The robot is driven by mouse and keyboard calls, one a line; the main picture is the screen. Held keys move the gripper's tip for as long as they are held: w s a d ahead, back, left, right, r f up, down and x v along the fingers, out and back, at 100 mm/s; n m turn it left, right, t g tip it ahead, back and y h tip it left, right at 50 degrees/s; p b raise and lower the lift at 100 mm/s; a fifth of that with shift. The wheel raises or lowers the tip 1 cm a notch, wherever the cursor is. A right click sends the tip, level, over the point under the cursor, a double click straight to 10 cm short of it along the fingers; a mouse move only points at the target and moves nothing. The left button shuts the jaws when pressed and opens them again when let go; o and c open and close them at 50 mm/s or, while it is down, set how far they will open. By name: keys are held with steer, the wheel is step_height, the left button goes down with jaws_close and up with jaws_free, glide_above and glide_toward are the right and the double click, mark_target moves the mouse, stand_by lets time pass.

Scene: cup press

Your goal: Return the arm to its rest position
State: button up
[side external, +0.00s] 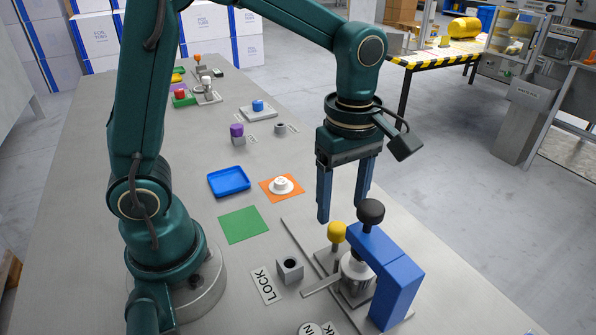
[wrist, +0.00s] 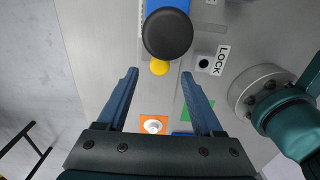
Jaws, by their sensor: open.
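My gripper (side external: 343,200) hangs from my teal arm above the table, its two blue fingers apart with nothing between them. It is just behind the blue press (side external: 398,275) with its black knob (side external: 370,212). A yellow knob (side external: 336,232) stands beside the press, close to the fingers in the picture. In the wrist view the open fingers (wrist: 160,100) frame bare table, with the black knob (wrist: 167,34) and yellow knob (wrist: 159,67) beyond the tips. A white cup (side external: 281,184) sits on the orange square (side external: 266,196); it also shows in the wrist view (wrist: 153,125).
A blue tray (side external: 229,182) and green square (side external: 243,225) lie left of the gripper. A grey block with a hole (side external: 289,270) stands near the LOCK label (side external: 265,285). Purple, blue and red pieces stand farther back. Bare table lies between the tray and those pieces.

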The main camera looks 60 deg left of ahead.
steer(key=shift+w+a+r, duration=0.1)
steer(key=shift+r, duration=0.2)
steer(key=r, duration=0.1)
steer(key=r+t, duration=0.1)
steer(key=r, duration=0.1)
steer(key=shift+s+a, duration=0.35)
steer(key=s+a+r+m+t, duration=0.1)
steer(key=s+m+t, duration=0.3)
steer(key=m, duration=1.4)
steer(key=s+a, duration=0.1)
steer(key=s, duration=0.3)
steer(key=shift+s+a+r+t, duration=0.2)
steer(key=shift+s+r+t, duration=0.05)
steer(key=shift+s+t, duration=0.1)
